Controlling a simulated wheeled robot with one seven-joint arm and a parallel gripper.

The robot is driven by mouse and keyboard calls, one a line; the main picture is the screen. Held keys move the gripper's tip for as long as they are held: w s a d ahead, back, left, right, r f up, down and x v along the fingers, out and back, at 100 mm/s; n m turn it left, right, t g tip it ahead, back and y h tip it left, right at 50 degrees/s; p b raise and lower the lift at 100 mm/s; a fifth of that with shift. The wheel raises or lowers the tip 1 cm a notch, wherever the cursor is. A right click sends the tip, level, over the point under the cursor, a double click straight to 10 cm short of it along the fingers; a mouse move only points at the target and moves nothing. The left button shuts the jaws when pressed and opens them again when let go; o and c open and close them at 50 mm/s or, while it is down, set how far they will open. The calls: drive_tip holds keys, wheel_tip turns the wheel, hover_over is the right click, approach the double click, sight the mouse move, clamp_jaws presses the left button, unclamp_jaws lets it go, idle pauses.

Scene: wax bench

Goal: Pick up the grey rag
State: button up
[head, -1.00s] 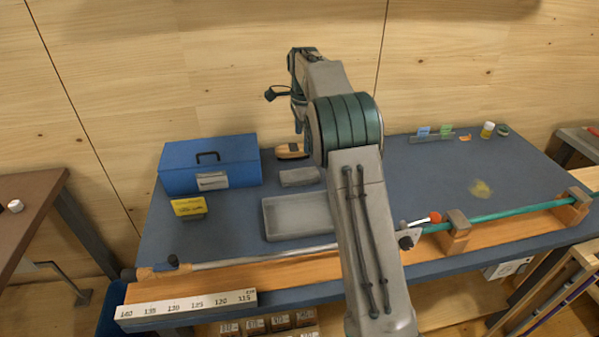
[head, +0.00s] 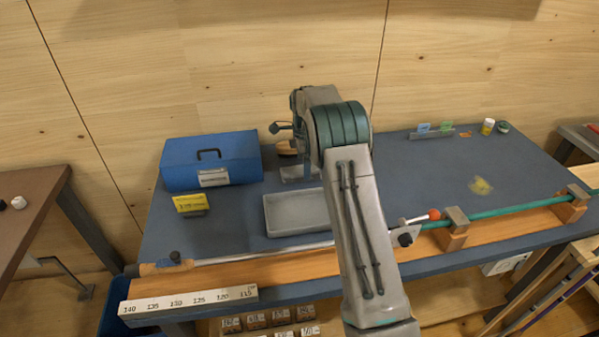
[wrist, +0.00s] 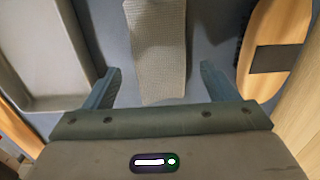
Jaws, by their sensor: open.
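The grey rag (wrist: 157,50) lies on the blue-grey bench top as a folded strip with a woven texture. In the wrist view it runs up and down the picture between the fingers of my gripper (wrist: 160,88). The gripper is open, with a finger on either side of the rag and a gap to each; its height above the rag is hard to tell. In the head view the rag is a pale patch (head: 298,174), largely hidden by my arm, and the fingers are hidden too.
A grey tray (head: 297,231) lies close to the rag; its rim (wrist: 80,45) is left of the left finger. A wooden brush (wrist: 272,45) lies at the right. A blue toolbox (head: 211,172) and yellow box (head: 190,202) stand left. A ski pole-like rod (head: 500,208) crosses the front.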

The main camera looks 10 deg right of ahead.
drive_tip(key=shift+f, duration=1.35)
drive_tip(key=c, duration=1.1)
drive_tip(key=shift+o, duration=0.2)
drive_tip(key=shift+r, duration=0.15)
wheel_tip(320, 180, up, 4)
drive_tip(key=shift+d+r+b, duration=0.1)
drive_tip(key=shift+d+b, duration=0.05)
drive_tip(key=shift+b, duration=0.3)
drive_tip(key=s+d+r+b, duration=0.2)
drive_tip(key=s+d+r, duration=0.4)
drive_tip(key=d, duration=0.3)
drive_tip(key=shift+d+r, duration=0.3)
drive_tip(key=shift+o, duration=0.3)
drive_tip(key=shift+s, duration=0.1)
